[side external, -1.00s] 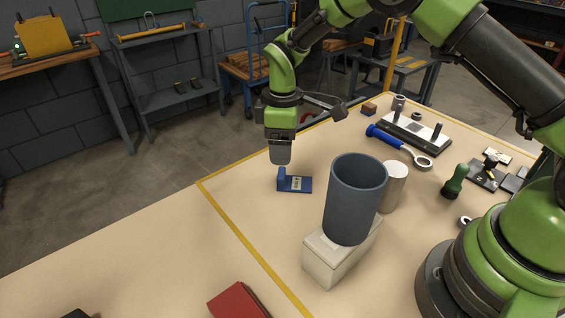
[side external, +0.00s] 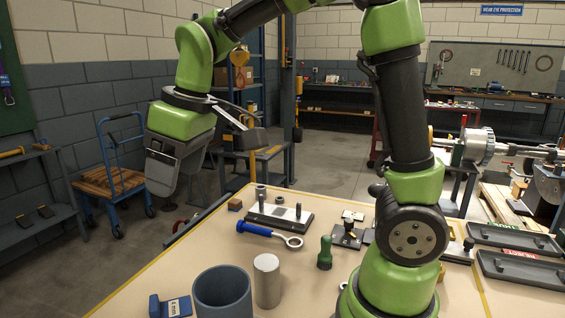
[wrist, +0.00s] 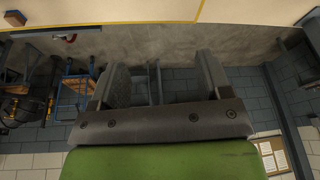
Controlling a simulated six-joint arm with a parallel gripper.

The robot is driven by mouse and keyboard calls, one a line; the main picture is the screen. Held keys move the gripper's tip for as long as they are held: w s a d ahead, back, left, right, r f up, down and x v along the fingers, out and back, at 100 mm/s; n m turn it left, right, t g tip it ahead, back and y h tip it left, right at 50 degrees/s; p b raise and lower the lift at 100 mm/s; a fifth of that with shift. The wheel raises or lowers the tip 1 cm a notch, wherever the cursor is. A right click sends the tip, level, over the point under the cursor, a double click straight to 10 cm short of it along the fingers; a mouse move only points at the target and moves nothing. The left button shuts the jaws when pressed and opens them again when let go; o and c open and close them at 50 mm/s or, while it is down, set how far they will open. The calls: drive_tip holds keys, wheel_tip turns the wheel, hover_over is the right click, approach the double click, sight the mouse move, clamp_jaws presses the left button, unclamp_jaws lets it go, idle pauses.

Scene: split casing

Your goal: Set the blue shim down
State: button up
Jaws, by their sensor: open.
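The blue shim (side external: 177,308) lies on the table at the bottom of the side view, left of the grey-blue cup. It has an upright tab at one end and a white label, and the frame edge cuts it off. My gripper (side external: 164,188) is high above the table and well clear of the shim, tilted. In the wrist view my gripper (wrist: 163,85) shows two spread fingers with nothing between them. The shim is out of the wrist view, which shows mostly floor and wall.
The grey-blue cup (side external: 222,292) and a metal cylinder (side external: 267,280) stand close right of the shim. A yellow line marks the table's left side.

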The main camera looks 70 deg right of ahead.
drive_tip(key=s+r+m+t, duration=0.1)
drive_tip(key=s+m+t, duration=0.1)
drive_tip(key=s, duration=0.6)
drive_tip(key=s+d+r+m+t, duration=0.1)
drive_tip(key=s+m+t, duration=0.1)
drive_tip(key=s+m, duration=0.2)
drive_tip(key=s, duration=0.3)
drive_tip(key=shift+s+r+m+y, duration=0.35)
drive_tip(key=shift+m+y, duration=0.05)
